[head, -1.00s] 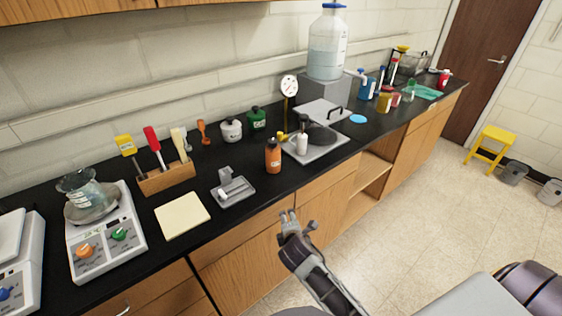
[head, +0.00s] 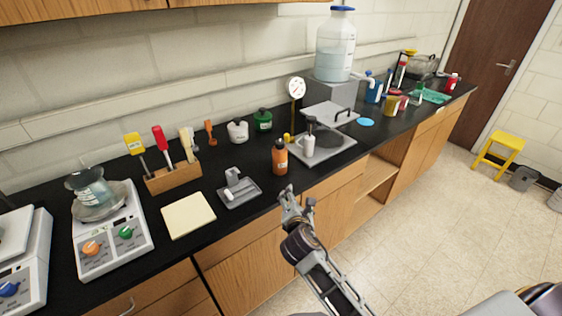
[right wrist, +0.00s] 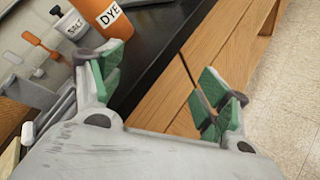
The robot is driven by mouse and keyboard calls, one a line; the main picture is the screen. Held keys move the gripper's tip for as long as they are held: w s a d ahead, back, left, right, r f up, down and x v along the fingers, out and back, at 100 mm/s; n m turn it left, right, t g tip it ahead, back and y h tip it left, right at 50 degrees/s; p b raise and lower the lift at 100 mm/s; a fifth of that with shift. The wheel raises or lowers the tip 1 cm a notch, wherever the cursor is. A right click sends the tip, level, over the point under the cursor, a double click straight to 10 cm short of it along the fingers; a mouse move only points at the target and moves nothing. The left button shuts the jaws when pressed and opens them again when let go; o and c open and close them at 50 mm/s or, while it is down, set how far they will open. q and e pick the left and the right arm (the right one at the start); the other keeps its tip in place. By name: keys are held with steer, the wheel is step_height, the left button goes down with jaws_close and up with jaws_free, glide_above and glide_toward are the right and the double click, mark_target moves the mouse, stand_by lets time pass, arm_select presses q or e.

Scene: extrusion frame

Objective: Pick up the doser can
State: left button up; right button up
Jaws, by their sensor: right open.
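No container is readable as the doser can, so I cannot tell for sure which one it is. An orange bottle (head: 280,160) with a dark cap stands upright near the counter's front edge; in the right wrist view its orange body (right wrist: 105,14) reads "DYE". A white pot (head: 238,132) and a green can (head: 263,121) stand behind it near the wall. A white pot labelled "SALT" (right wrist: 72,25) shows in the right wrist view. My right gripper (head: 297,199) is open and empty, in front of the counter edge, apart from the bottle. My left gripper is out of view.
A grey tray (head: 250,192) with a small holder lies left of the bottle. A hotplate-like grey slab (head: 338,150) with a white bottle (head: 309,142) is to its right. A cream pad (head: 188,215), wooden tool rack (head: 172,178) and scale (head: 112,235) are further left.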

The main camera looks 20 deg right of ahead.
mark_target(280, 154)
steer(key=w+a+r+n+t, duration=0.1)
steer(key=r+n, duration=0.2)
steer(key=w+a+r+n+t, duration=0.1)
steer(key=r+n, duration=0.1)
steer(key=n, duration=0.1)
steer(key=w+a+r+n+t, duration=0.1)
steer(key=w+r+n+t, duration=0.1)
steer(key=r+n, duration=0.1)
steer(key=shift+w+r, duration=0.1)
steer(key=shift+r, duration=0.2)
steer(key=shift+w+a+r+n, duration=0.15)
steer(key=shift+r+n, duration=0.2)
steer(key=shift+n, duration=0.05)
steer(key=shift+x, duration=4.3)
steer(key=shift+r, duration=0.15)
steer(key=shift+p+x, duration=0.35)
steer(key=shift+x, duration=2.25)
steer(key=shift+a, duration=0.15)
steer(key=shift+c, duration=0.4)
